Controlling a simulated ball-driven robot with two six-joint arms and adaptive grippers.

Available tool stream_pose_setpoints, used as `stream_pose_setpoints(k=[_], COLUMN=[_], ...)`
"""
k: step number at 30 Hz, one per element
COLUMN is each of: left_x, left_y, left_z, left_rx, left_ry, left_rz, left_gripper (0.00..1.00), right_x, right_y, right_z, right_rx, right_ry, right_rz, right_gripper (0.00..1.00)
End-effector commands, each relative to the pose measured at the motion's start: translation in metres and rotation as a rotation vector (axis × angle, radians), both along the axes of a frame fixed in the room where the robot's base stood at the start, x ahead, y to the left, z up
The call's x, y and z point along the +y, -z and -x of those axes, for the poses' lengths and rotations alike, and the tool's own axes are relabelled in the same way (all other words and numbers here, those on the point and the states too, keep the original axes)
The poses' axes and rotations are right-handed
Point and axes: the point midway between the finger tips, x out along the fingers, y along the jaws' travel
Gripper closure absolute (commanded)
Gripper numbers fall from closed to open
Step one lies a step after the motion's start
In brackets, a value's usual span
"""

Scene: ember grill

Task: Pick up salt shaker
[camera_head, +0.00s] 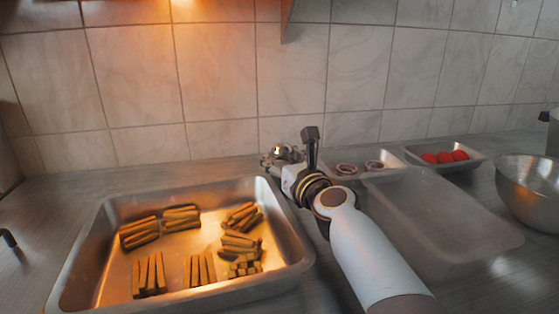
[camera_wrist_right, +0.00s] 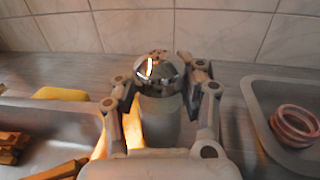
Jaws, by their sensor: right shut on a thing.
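The salt shaker (camera_wrist_right: 160,110) stands upright between the fingers of my right gripper (camera_wrist_right: 160,88) in the right wrist view. It has a shiny, domed metal top with small holes and a greyish body. The fingers are shut on it from both sides. In the head view my right gripper (camera_head: 282,157) is at the back of the counter, just beyond the right rear corner of the large tray. There the gripper hides most of the shaker. My left gripper is not in view.
The large metal tray (camera_head: 75,272) holds several bundles of brown sticks. To the right are a tray with reddish rings (camera_head: 374,165), an empty translucent tray (camera_head: 440,215), a tray of red round items (camera_head: 445,157) and a metal bowl (camera_head: 530,190). A tiled wall (camera_head: 220,95) stands close behind.

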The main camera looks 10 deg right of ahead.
Motion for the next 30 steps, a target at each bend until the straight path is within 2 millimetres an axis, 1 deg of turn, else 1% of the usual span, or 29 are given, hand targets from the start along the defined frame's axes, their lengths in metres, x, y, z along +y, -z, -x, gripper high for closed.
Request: stream_pose_setpoints(k=[1, 5, 8, 9, 15, 21, 25, 30], left_x=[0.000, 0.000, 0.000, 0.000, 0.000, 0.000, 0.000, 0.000], left_y=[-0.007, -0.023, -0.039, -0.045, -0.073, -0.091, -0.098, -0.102], left_z=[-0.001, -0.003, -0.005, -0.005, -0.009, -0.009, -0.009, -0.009], left_rx=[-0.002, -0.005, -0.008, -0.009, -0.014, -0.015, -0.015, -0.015], left_ry=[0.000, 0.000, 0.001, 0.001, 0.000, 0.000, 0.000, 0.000], left_rz=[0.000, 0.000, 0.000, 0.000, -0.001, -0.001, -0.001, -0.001], left_gripper=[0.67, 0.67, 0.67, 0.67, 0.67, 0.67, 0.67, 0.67], right_x=[0.000, 0.000, 0.000, -0.004, -0.021, -0.036, -0.042, -0.046], right_y=[-0.010, -0.028, -0.045, -0.048, -0.073, -0.092, -0.100, -0.105], right_z=[0.000, -0.001, -0.001, 0.008, 0.047, 0.080, 0.094, 0.104], right_rx=[-0.004, -0.005, -0.005, -0.002, -0.003, -0.003, -0.003, -0.003], right_ry=[0.000, 0.000, 0.000, 0.001, 0.001, 0.001, 0.001, 0.001], right_rz=[0.000, -0.001, -0.001, 0.000, 0.000, 0.001, 0.000, 0.000], right_gripper=[1.00, 1.00, 1.00, 1.00, 1.00, 1.00, 1.00, 1.00])
